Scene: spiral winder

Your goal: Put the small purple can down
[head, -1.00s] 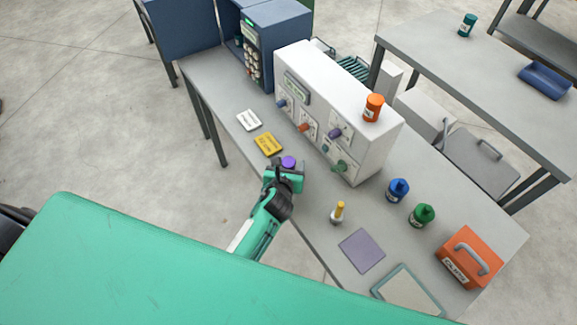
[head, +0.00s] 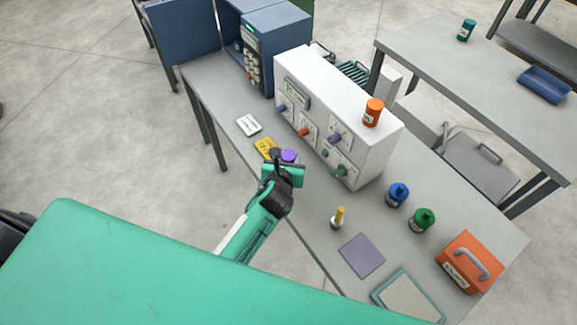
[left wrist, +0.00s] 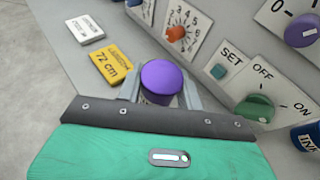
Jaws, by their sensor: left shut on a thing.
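The small purple can (head: 289,156) is between the fingers of my left gripper (head: 282,160), near the front edge of the grey table (head: 310,204). The left wrist view shows the purple lid of the can (left wrist: 161,80) from above, with a grey finger on each side of it. My left gripper (left wrist: 160,92) is shut on the can. The can's lower part is mostly hidden by the gripper, so I cannot tell whether it touches the table. My right gripper is not in view.
A white machine with knobs (head: 335,115) stands behind the can. A yellow card (head: 265,147) and a white card (head: 249,124) lie to the left. A yellow-topped object (head: 338,217), purple mat (head: 362,255), blue can (head: 398,195), green can (head: 422,220) and orange box (head: 469,262) are to the right.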

